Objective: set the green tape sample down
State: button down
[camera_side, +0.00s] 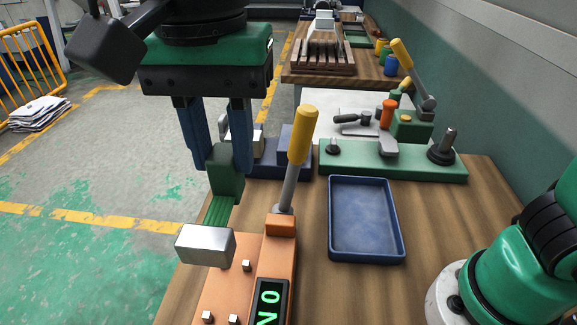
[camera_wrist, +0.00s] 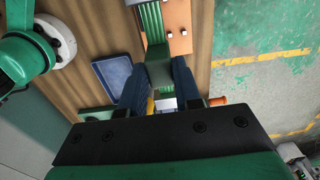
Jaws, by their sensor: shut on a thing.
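The green tape sample (camera_side: 226,178) is a green block with a ribbed green strip trailing from it. My gripper (camera_side: 222,160) points down with its two blue fingers shut on the block. The strip runs down toward the silver block (camera_side: 205,246) on the orange extruder (camera_side: 279,250); whether it touches is unclear. In the wrist view the green block (camera_wrist: 159,75) sits between my fingertips (camera_wrist: 158,66), with the strip running to the top edge. The blue tray (camera_side: 398,243) lies empty on the wooden table, right of the extruder; it also shows in the wrist view (camera_wrist: 96,70).
A yellow-handled lever (camera_side: 302,135) rises from the extruder, between my gripper and the tray. A green fixture (camera_side: 330,165) with a lever stands behind the tray. A dark blue device (camera_side: 294,150) stands just behind my gripper. Bare wood (camera_side: 440,190) lies right of the tray.

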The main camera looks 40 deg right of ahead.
jog(key=w+f, duration=0.1)
jog(key=f, duration=0.6)
jog(key=w+a+f, duration=0.1)
jog(key=f, duration=0.6)
jog(key=w+a+f, duration=0.1)
jog(key=f, duration=0.5)
jog(key=shift+f, duration=0.4)
jog(key=shift+f, duration=0.1)
jog(key=c, duration=0.6)
grip_release()
notch_tip(320, 180, up, 12)
jog(key=shift+r, duration=0.15)
